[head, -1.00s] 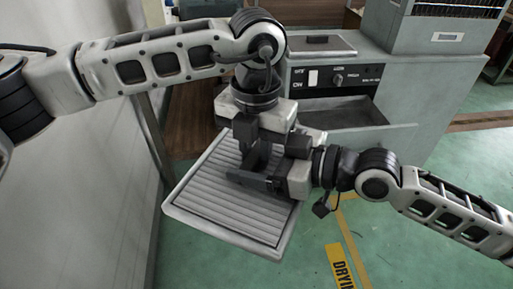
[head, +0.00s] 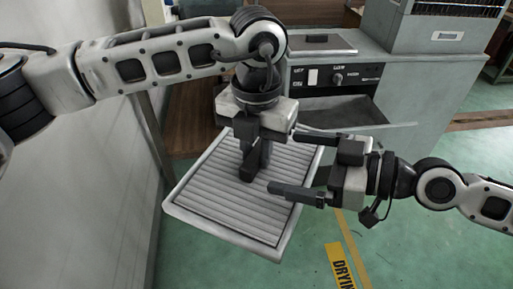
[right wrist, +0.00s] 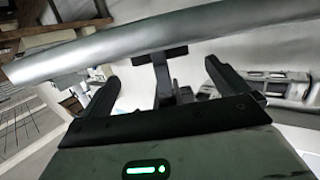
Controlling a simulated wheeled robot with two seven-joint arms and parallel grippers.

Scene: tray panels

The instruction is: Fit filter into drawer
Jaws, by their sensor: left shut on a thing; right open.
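The filter (head: 205,200) is a pale, ribbed, framed panel held out in front of me, tilted in the head view. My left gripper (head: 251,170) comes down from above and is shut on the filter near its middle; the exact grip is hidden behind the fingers. My right gripper (head: 287,162) is open beside the filter's right side, its fingers pointing left and apart from each other. In the right wrist view its fingers (right wrist: 170,85) show empty below a grey bar. The drawer (head: 340,112) is pulled open, with a dark inside, beyond the filter.
The grey machine (head: 425,75) holds the drawer under a dark control panel (head: 338,77). A ribbed unit (head: 445,25) stands on its top. A pale wall (head: 75,200) closes off the left. Green floor (head: 420,255) is open at the lower right.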

